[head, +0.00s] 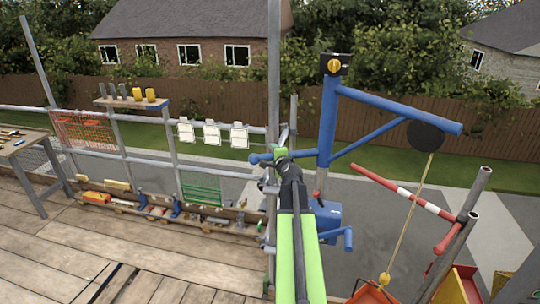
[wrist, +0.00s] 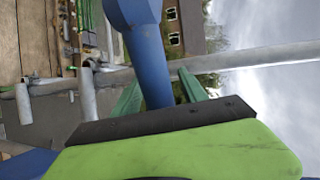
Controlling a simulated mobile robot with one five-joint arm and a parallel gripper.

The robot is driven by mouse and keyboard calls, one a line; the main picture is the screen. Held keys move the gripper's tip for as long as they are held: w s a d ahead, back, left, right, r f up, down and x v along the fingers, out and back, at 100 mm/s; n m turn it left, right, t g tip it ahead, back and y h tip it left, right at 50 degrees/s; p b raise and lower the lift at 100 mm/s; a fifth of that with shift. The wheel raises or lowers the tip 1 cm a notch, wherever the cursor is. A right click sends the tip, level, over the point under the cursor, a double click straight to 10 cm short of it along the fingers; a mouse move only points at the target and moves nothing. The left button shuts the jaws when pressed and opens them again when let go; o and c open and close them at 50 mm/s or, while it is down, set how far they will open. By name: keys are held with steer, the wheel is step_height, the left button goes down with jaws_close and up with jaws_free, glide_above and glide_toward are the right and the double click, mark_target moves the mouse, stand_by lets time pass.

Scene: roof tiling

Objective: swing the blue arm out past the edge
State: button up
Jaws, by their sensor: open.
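The blue arm (head: 400,110) is the jib of a hoist on an upright blue mast (head: 327,120). It points right, with a dark pulley wheel (head: 425,136) near its tip. A yellow rope (head: 411,215) hangs from the wheel to an orange hook block (head: 384,280). A blue handle bar (head: 262,158) sticks out left from the mast. My gripper (head: 282,153) is at this bar. In the wrist view the bar (wrist: 150,65) passes between my open green fingers (wrist: 158,95), its thick end beyond them. Whether a finger touches it, I cannot tell.
A scaffold post (head: 273,90) stands close left of my gripper, with guard rails beside it. A red-and-white barrier pole (head: 405,193) slants at the right. A blue winch (head: 326,220) sits low on the mast. The plank deck (head: 60,255) is at left.

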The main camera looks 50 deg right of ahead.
steer(key=shift+w+a, duration=0.15)
steer(key=shift+a, duration=0.05)
jaws_close()
stand_by(0.6)
steer(key=shift+r, duration=0.1)
